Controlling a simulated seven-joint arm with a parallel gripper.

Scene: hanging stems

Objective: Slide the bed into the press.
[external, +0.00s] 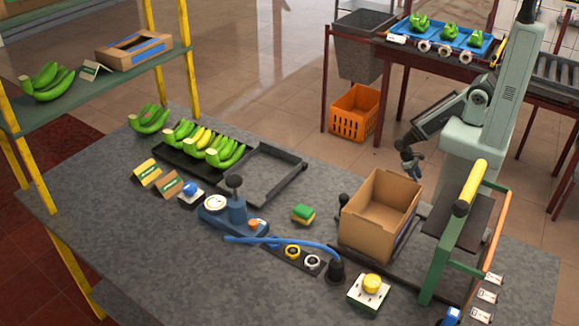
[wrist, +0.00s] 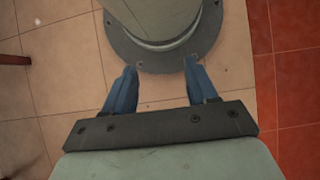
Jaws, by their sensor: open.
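The press (external: 437,262) is a green frame at the right of the grey table, with a yellow bar across its top and a dark plate inside. An open cardboard box (external: 366,232) stands just left of it. The dark bed (external: 421,213) appears to lie under the box and is mostly hidden by it. A black knob (external: 344,201) stands at the box's left side; whether it belongs to the bed is unclear. My gripper (external: 412,165) hangs beyond the box, clear of it. In the wrist view, its two blue fingers (wrist: 160,70) are apart and empty, above the floor.
A blue hose (external: 285,241) and a black cup-like piece (external: 336,271) lie in front of the box. Bananas fill a black tray (external: 174,164) at left. The table's left front is clear.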

